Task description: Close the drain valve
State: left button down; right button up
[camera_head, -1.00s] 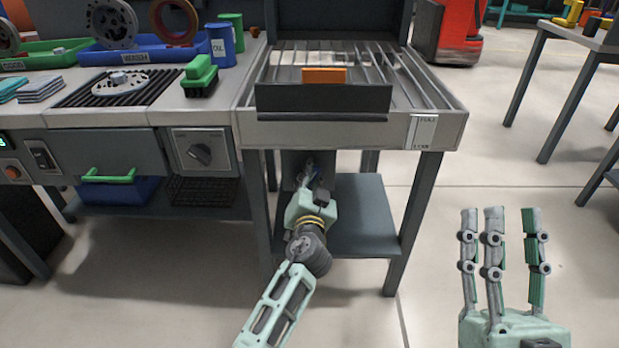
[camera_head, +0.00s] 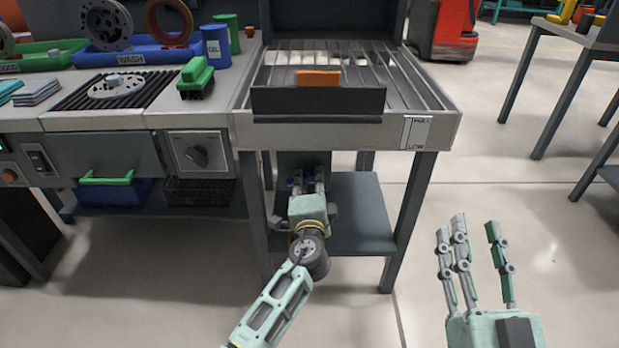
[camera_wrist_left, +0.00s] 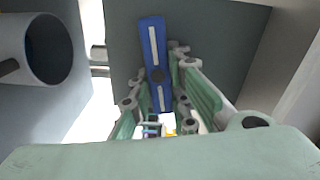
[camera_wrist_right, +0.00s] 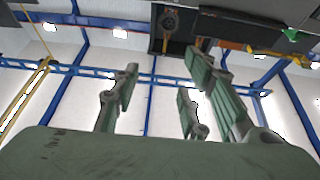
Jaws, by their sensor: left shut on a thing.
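The blue drain valve handle (camera_wrist_left: 153,45) with a pale stripe shows in the left wrist view, nearly upright with a slight tilt, against a dark grey surface. In the head view, only a bit of blue (camera_head: 297,183) shows at my fingertips under the slatted washing table. My left gripper (camera_head: 308,180) reaches in beneath that table and is shut on the handle, with fingers on both sides of it in the left wrist view. The valve's body is mostly hidden. My right gripper (camera_head: 470,238) is open and empty, raised at the lower right with its fingers pointing up.
The slatted table (camera_head: 425,95) carries an orange block (camera_head: 318,78) behind a dark front panel. Its lower shelf (camera_head: 355,215) and legs surround my left arm. In the left wrist view, a grey pipe (camera_wrist_left: 48,50) stands close at left. The floor around my right gripper is clear.

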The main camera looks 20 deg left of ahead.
pick_arm(q)
jog(key=shift+f+m+p, duration=0.25)
jog(key=shift+m+p, duration=0.05)
jog(key=shift+m, duration=0.9)
pick_arm(e)
jog(key=shift+w+d+f+g+h, duration=0.15)
jog(key=shift+f+g, duration=0.1)
jog(key=shift+f, duration=0.25)
jog(key=shift+w+a+f+g+h, duration=0.15)
jog(key=shift+f+g, duration=0.15)
jog(key=shift+f, duration=0.25)
jog(key=shift+w+d+f+g+h, duration=0.15)
jog(key=shift+f+g, duration=0.1)
jog(key=shift+f, duration=0.25)
pick_arm(q)
jog(key=c, duration=1.6)
grip_release()
jog(key=shift+c, duration=0.2)
jog(key=v, duration=1.2)
